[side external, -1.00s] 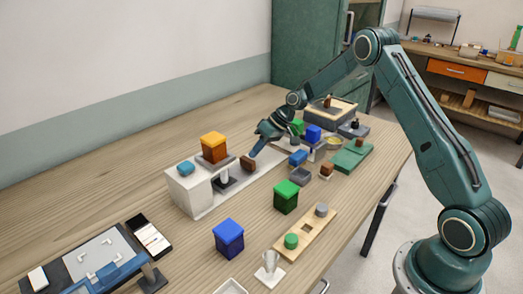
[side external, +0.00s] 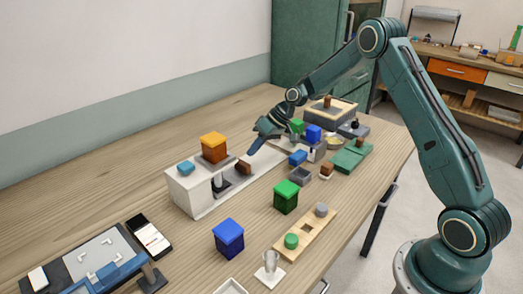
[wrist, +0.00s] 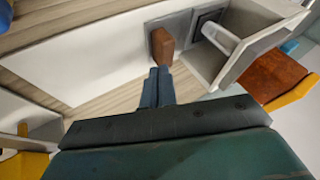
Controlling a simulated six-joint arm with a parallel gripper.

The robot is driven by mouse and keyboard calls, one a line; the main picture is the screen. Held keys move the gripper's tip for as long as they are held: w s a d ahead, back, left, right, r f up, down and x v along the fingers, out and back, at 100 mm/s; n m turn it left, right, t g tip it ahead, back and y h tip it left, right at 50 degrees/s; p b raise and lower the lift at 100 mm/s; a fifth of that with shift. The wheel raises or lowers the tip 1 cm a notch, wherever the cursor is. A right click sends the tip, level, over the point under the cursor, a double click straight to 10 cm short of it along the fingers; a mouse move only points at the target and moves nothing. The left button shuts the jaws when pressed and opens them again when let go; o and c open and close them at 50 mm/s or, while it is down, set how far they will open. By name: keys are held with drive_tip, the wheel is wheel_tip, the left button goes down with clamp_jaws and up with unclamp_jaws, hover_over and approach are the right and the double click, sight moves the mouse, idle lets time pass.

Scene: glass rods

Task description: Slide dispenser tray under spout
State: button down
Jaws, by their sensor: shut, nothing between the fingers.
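The white dispenser (side external: 188,192) stands left of centre in the side view, with an orange-brown hopper (side external: 214,150) on top. Its pale spout (side external: 218,182) also shows as a white cylinder in the wrist view (wrist: 218,38). A dark tray (side external: 234,184) lies low by the spout, partly hidden. A brown upright block (side external: 243,167) stands at the tray's gripper-side end and shows in the wrist view (wrist: 162,47). My gripper (wrist: 158,73) is shut and empty, its tips right at the block; I cannot tell whether they touch.
A white track (side external: 268,159) runs from the dispenser toward the back. A green box (side external: 286,197), a blue box (side external: 229,238) and a wooden peg board (side external: 307,233) stand in front. Table behind the track is clear.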

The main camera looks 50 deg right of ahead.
drive_tip(key=v, duration=0.7)
drive_tip(key=shift+d+r, duration=0.2)
drive_tip(key=shift+d, duration=0.2)
drive_tip(key=shift+s, duration=0.1)
drive_tip(key=s+a+r+h, duration=0.2)
drive_tip(key=s+a+r, duration=0.3)
drive_tip(key=s+r, duration=0.25)
drive_tip(key=s+a+r+h, duration=0.2)
drive_tip(key=s+a+r, duration=0.2)
drive_tip(key=s+r, duration=0.35)
drive_tip(key=s+a+m+t+h, duration=0.1)
drive_tip(key=s, duration=1.9)
drive_tip(key=shift+a+h, duration=0.25)
drive_tip(key=shift+h, duration=0.15)
